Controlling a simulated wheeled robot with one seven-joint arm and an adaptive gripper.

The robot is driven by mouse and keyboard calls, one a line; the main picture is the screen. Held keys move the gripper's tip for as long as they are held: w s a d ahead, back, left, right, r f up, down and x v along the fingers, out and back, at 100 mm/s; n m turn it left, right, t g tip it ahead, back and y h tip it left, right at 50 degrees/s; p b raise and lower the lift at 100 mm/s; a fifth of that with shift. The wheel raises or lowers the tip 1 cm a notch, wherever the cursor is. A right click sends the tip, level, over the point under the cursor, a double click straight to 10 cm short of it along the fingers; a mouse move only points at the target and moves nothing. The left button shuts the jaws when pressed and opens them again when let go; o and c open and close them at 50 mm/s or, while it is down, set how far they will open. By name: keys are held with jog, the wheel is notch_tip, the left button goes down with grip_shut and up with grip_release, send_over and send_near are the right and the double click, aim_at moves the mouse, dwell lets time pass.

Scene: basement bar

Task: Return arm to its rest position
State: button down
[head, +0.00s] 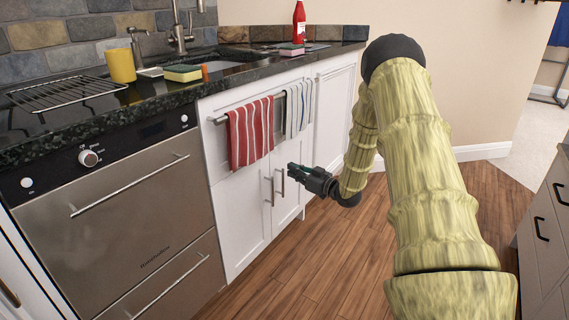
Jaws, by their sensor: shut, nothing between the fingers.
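My arm comes up from the lower right in the head view, bends at a dark elbow near the counter's right end, and drops down to my gripper. My gripper (293,171) is shut and empty, pointing left. It hangs in front of the white cabinet doors (240,215), below the counter top and just below the striped towels. Whether it touches the cabinet cannot be told from this view.
A red striped towel (250,132) and a white striped towel (298,107) hang on a rail. A yellow cup (121,66), sponge (183,73) and red bottle (299,22) stand on the dark counter (60,128). Wooden floor (335,262) is clear; grey drawers (545,225) stand right.

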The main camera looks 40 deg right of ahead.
jog(key=shift+p+v, duration=0.45)
jog(key=shift+v, duration=1.45)
jog(key=shift+d, duration=0.2)
jog(key=s+a+f+m+g+h, duration=0.15)
jog(key=s+a+f+g, duration=0.35)
jog(key=a+f, duration=0.65)
jog(key=s+a+f+m+g+h, duration=0.1)
jog(key=s+a+f+m+g, duration=0.15)
jog(key=s+a+f, duration=0.65)
jog(key=s+a+f+g, duration=0.35)
jog(key=s+a, duration=0.25)
jog(key=s, duration=0.3)
jog(key=s+a+f+n+g+h, duration=0.1)
jog(key=s+a+f+g, duration=0.2)
jog(key=s+a+f, duration=0.5)
jog(key=s+a+f+g, duration=0.1)
jog(key=s+a+g, duration=0.25)
jog(key=s, duration=0.75)
notch_tip(320, 180, up, 35)
jog(key=s+p, duration=0.2)
jog(key=p, duration=3.2)
jog(key=shift+s+a+f+p, duration=0.25)
jog(key=shift+s+a+p, duration=0.1)
jog(key=shift+a, duration=0.1)
